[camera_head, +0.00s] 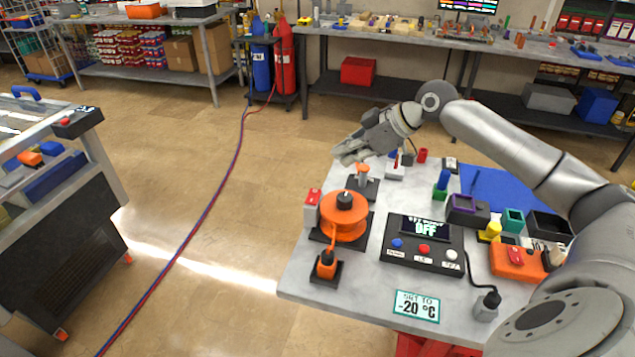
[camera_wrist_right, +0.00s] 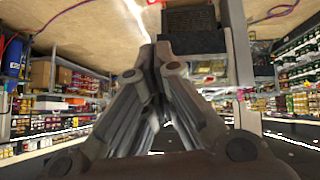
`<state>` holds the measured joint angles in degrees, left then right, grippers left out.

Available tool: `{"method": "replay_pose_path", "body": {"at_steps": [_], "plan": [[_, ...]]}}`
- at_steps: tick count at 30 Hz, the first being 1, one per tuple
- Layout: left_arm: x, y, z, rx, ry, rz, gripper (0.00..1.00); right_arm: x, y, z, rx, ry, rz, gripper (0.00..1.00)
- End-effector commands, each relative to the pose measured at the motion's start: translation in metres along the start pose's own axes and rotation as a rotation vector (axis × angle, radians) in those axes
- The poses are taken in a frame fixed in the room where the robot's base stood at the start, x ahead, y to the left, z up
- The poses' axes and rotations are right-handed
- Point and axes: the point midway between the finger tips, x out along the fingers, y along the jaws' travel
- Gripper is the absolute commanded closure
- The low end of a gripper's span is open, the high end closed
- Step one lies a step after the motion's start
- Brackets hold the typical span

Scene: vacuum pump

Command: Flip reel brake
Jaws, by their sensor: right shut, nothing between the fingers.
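The orange reel (camera_head: 345,222) with a dark knob on top sits on a black base near the left edge of the table. A small red and light-grey block (camera_head: 312,208) stands at its left; I cannot tell whether this is the brake. An orange-topped post (camera_head: 362,170) on a dark base stands behind the reel, and an orange piece (camera_head: 326,262) on a black base stands in front. My right gripper (camera_head: 343,155) is shut and empty, above and behind the reel near the far left corner, pointing left. Its closed fingers (camera_wrist_right: 158,55) fill the middle of the wrist view.
A control box (camera_head: 422,245) with a display reading OFF and three buttons lies right of the reel. A "-20 °C" sign (camera_head: 417,306) is at the front. Small bins and an orange case (camera_head: 515,260) crowd the right. A cart (camera_head: 60,200) stands left across open floor.

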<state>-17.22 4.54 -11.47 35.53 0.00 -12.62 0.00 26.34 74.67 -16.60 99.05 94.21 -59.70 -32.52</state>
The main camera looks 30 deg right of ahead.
Motion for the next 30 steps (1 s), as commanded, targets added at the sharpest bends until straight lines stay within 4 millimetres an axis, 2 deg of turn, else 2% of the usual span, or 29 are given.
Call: {"method": "replay_pose_path", "body": {"at_steps": [8, 23, 27, 30], "plan": [[-0.007, 0.0, -0.001, 0.0, 0.0, 0.0, 1.0, 0.012, 0.0, -0.002, 0.001, 0.003, -0.002, 1.0], [-0.041, -0.001, -0.004, 0.0, 0.0, 0.0, 1.0, 0.1, -0.001, -0.004, 0.001, 0.002, -0.003, 1.0], [-0.05, -0.001, -0.004, 0.0, 0.0, 0.0, 1.0, 0.115, -0.001, 0.015, 0.002, -0.003, -0.002, 1.0], [-0.053, -0.001, -0.005, 0.0, 0.0, 0.0, 1.0, 0.122, 0.0, 0.022, 0.002, -0.001, 0.0, 1.0]]}}
